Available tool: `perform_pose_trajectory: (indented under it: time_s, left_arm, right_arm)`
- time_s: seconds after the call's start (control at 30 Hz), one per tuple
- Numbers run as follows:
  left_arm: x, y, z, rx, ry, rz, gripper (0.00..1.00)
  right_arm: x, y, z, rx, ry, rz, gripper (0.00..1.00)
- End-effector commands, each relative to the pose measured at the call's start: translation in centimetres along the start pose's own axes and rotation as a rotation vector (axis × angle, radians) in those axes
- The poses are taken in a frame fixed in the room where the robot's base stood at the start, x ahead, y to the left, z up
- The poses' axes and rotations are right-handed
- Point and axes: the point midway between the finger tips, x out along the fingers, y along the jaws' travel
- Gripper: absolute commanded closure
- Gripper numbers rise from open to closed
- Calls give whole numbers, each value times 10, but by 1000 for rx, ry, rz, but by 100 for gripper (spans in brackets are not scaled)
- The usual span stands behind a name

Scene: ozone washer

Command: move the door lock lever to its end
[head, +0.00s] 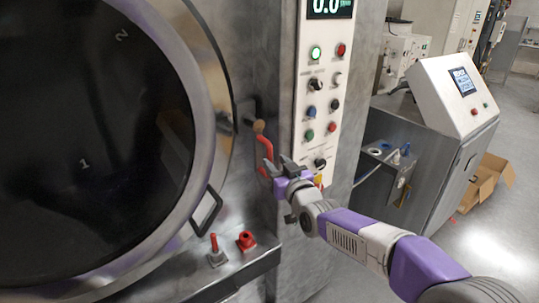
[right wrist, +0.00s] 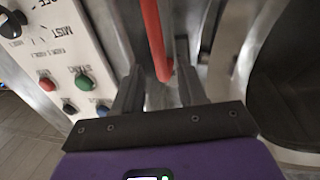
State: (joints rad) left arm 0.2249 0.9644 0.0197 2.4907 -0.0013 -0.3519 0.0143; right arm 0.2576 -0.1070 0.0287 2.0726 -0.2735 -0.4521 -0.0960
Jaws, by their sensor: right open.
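The door lock lever (head: 265,152) is a red bent handle with a tan knob-like end at its top, on the machine front just right of the round door. My right gripper (head: 279,165) is open beside the lever's lower end. In the right wrist view the red lever (right wrist: 154,38) hangs down from the top edge, and its lower end lies in line with the gap between the open fingers (right wrist: 160,88). I cannot tell whether either finger touches it. My left gripper is not in view.
The round door (head: 88,150) with its dark window and metal rim fills the left. A white button panel (head: 324,100) stands right of the lever. A door handle (head: 207,211), a red-handled switch (head: 215,248) and a red button (head: 246,240) sit below.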

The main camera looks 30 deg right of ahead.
Motion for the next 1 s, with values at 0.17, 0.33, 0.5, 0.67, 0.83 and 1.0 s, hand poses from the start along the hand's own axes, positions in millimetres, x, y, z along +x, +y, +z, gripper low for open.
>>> perform_pose_trajectory:
  time_s: [0.17, 0.33, 0.5, 0.67, 0.83, 1.0]
  left_arm:
    - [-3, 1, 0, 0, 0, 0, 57]
    - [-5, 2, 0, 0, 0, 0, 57]
    - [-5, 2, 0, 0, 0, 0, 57]
    - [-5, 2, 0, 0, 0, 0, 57]
    - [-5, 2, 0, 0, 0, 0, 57]
    - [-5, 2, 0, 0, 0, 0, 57]
  right_arm:
    - [29, 0, 1, 1, -3, -1, 59]
    - [46, 0, 1, 1, -2, -1, 59]
    - [52, 0, 1, 1, -1, 0, 59]
    - [52, 0, 1, 1, -1, 0, 59]
    - [52, 0, 1, 1, -1, 0, 78]
    - [52, 0, 1, 1, -1, 0, 100]
